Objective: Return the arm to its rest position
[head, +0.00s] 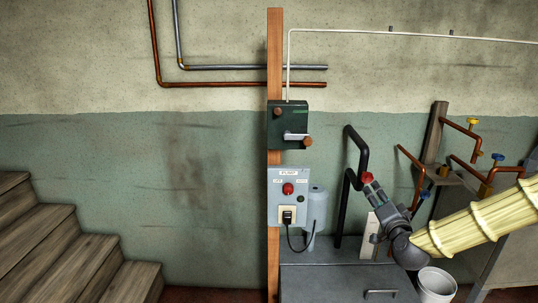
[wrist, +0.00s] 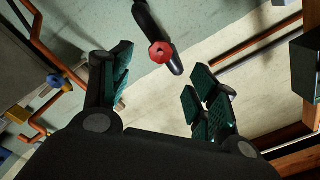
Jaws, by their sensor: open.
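My gripper (head: 373,188) is at the end of my yellow-sleeved arm, which reaches in from the right in the head view. It points up and left, near a red knob (head: 367,177) on a black pipe (head: 362,150). In the wrist view my gripper (wrist: 163,72) has its green-padded fingers spread wide with nothing between them. The red knob (wrist: 161,52) on the black pipe shows beyond the gap, apart from both fingers. The gripper partly covers the pipe's lower part in the head view.
A pump switch box (head: 288,197) and a dark green box (head: 288,125) hang on a wooden post. A grey cabinet (head: 330,283) and a white bucket (head: 437,284) are below my wrist. Pipes with coloured valves (head: 472,121) stand at right. Wooden stairs (head: 50,245) are at left.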

